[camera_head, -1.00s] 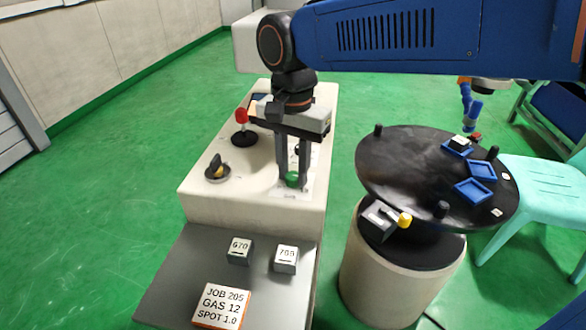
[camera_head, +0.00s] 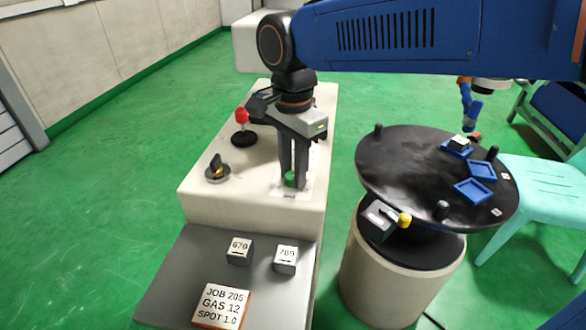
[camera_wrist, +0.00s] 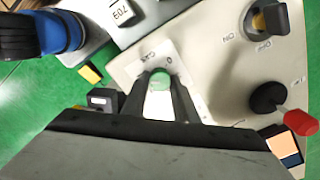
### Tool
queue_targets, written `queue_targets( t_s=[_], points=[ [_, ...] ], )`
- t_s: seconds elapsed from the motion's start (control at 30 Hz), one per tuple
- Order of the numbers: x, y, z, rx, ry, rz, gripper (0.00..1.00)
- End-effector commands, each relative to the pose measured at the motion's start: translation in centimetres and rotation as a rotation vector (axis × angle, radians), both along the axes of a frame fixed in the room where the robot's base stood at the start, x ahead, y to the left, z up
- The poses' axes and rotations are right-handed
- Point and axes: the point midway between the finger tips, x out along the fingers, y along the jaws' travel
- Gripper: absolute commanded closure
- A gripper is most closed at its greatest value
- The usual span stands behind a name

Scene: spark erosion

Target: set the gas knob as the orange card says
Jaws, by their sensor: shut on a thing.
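The green gas knob (camera_head: 290,179) sits on a white plate at the near right of the cream console (camera_head: 250,200). It also shows in the wrist view (camera_wrist: 159,82), beside the letters GAS and a 0 mark. My gripper (camera_head: 293,178) points down over it with its fingers shut on the knob's sides; the fingers hide part of the dial scale. The orange-edged card (camera_head: 220,306) lies on the grey shelf and reads JOB 205, GAS 12, SPOT 1.0.
A red-topped lever (camera_head: 241,116) and a black rotary switch (camera_head: 217,170) stand left of my gripper. Blocks marked 670 (camera_head: 239,250) and 705 (camera_head: 286,258) sit on the shelf. A black round table (camera_head: 400,165) with blue trays stands at right.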

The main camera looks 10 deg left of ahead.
Motion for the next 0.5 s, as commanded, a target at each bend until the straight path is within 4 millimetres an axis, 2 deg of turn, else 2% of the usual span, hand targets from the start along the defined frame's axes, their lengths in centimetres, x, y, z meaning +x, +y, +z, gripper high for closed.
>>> queue_targets(
  t_s=[0.17, 0.2, 0.27, 0.5],
  points=[
    [0.10, 0.06, 0.17, 0.003, -0.004, 0.000, 0.96],
    [0.10, 0.06, 0.17, 0.003, -0.004, 0.000, 0.69],
    [0.09, 0.05, 0.15, 0.003, -0.003, 0.000, 0.55],
    [0.03, 0.02, 0.07, 0.002, -0.001, 0.001, 0.55]
  ],
)
